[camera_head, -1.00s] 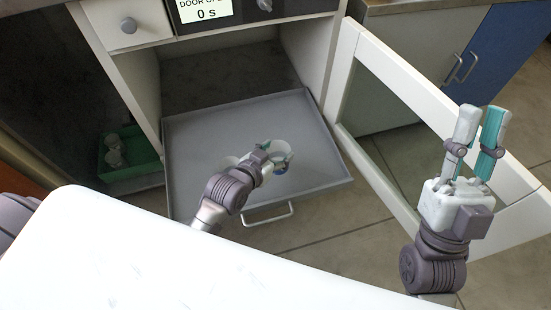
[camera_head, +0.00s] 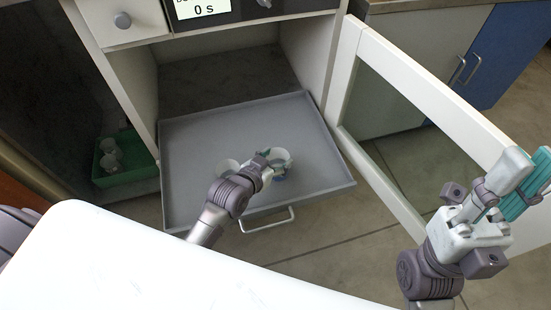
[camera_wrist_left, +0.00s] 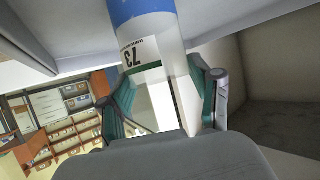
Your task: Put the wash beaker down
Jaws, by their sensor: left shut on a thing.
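The wash beaker (camera_head: 281,157) is a white vessel with a blue band low on it, over the grey pull-out tray (camera_head: 240,118) of the open incubator. My left gripper (camera_head: 268,160) is shut on it. In the left wrist view the beaker (camera_wrist_left: 155,55) shows its blue band and a label reading 73, between the teal finger pads (camera_wrist_left: 162,103). Whether its base touches the tray is hard to tell. My right gripper (camera_head: 528,178) is away at the right, its fingers close together; their gap is unclear from this angle.
The tray's back and left are bare. The incubator's glazed door (camera_head: 425,115) stands open on the right. A green crate (camera_head: 125,172) with white vessels sits at the left.

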